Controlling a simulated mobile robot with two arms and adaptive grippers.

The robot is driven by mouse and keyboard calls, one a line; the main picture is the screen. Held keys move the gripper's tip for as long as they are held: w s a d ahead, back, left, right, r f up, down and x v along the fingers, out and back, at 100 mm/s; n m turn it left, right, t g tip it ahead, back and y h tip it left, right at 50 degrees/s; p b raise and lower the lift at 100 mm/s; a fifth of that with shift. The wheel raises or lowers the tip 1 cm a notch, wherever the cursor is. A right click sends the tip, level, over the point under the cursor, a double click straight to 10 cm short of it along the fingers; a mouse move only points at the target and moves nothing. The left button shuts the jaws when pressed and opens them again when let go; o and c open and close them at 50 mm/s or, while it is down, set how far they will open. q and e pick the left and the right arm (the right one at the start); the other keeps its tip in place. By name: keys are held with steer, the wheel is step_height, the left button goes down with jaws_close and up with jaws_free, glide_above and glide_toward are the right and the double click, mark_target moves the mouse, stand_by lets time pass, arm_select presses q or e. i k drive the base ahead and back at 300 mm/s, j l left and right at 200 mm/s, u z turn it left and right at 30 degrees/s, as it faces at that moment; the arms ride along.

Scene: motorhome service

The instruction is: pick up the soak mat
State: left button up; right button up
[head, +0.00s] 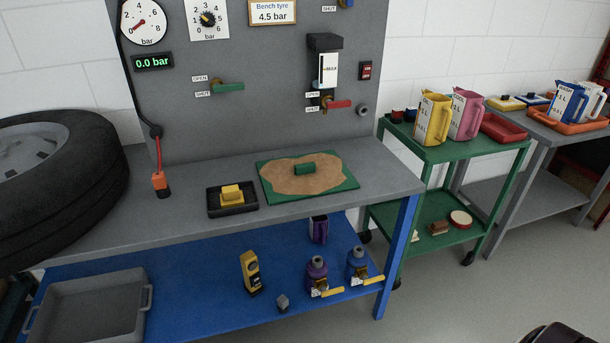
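What looks like the soak mat (347,188) lies flat on the grey workbench top, right of the middle. It is green, with a large tan-brown patch covering most of it. A small green block (305,169) sits on the patch and hides a little of it. Neither of my grippers shows in the head view. A dark rounded shape is cut off at the bottom right edge, and I cannot tell what it is.
A black tray (215,211) with a yellow block (232,195) stands left of the mat. A tyre (95,165) fills the bench's left end. A panel with valves (260,120) rises behind. A green trolley (440,152) with jugs stands right. Bench front (300,212) is clear.

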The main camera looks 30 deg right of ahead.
mark_target(287, 179)
steer(key=i, duration=0.2)
steer(key=i+z, duration=0.35)
steer(key=i, duration=0.15)
steer(key=i+z, duration=0.3)
steer(key=i, duration=0.15)
